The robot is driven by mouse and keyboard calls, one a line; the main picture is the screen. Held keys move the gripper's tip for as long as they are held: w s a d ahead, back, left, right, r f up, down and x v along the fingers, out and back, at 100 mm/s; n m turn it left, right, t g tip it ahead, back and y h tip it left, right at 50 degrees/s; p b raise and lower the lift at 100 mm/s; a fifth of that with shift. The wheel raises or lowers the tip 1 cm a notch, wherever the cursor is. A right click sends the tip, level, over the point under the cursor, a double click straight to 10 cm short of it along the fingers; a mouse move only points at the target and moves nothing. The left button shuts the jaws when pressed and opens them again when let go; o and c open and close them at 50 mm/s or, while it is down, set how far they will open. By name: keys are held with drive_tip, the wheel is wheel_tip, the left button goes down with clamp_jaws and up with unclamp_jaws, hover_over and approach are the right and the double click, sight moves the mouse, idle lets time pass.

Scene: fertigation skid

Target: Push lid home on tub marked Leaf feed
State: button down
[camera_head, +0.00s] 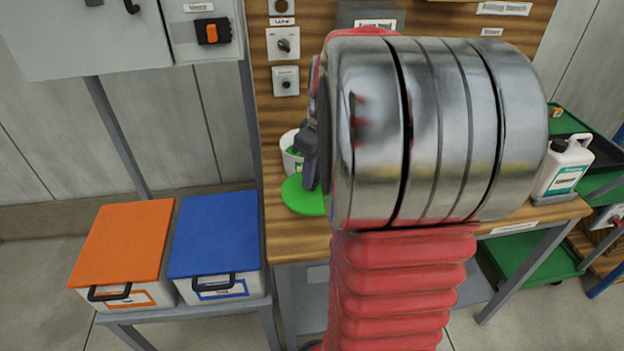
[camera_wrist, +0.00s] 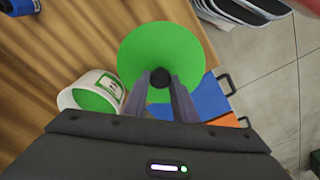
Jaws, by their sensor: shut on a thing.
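A round green lid (camera_head: 303,197) with a dark knob hangs in my gripper (camera_head: 312,168). In the wrist view the lid (camera_wrist: 160,48) is seen from above, with both fingers of my gripper (camera_wrist: 160,84) closed on its knob. A white tub (camera_head: 291,155) with a green-edged label stands on the wooden bench just behind the lid. In the wrist view the tub (camera_wrist: 66,99) is left of my fingers, with green showing inside its rim. The lid is apart from the tub. The label's words are too small to read. My arm hides much of the bench.
An orange-lidded box (camera_head: 125,243) and a blue-lidded box (camera_head: 216,234) stand on a low stand left of the bench (camera_head: 290,238). A white canister (camera_head: 563,167) stands at the bench's right. A panel with switches (camera_head: 284,44) rises behind.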

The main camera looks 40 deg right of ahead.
idle(0.5)
drive_tip(key=w+a+f, duration=0.4)
drive_tip(key=w+a, duration=0.1)
drive_tip(key=a, duration=0.4)
drive_tip(key=w+a+f+m, duration=0.1)
drive_tip(key=w+a+f, duration=0.2)
drive_tip(key=w+a, duration=0.3)
drive_tip(key=w+a+f+m, duration=0.1)
drive_tip(key=w+a+f, duration=0.3)
drive_tip(key=a, duration=0.8)
drive_tip(key=shift+w+a+f, duration=0.3)
drive_tip(key=shift+w+a, duration=0.05)
drive_tip(key=shift+w, duration=0.5)
drive_tip(key=shift+s, duration=0.15)
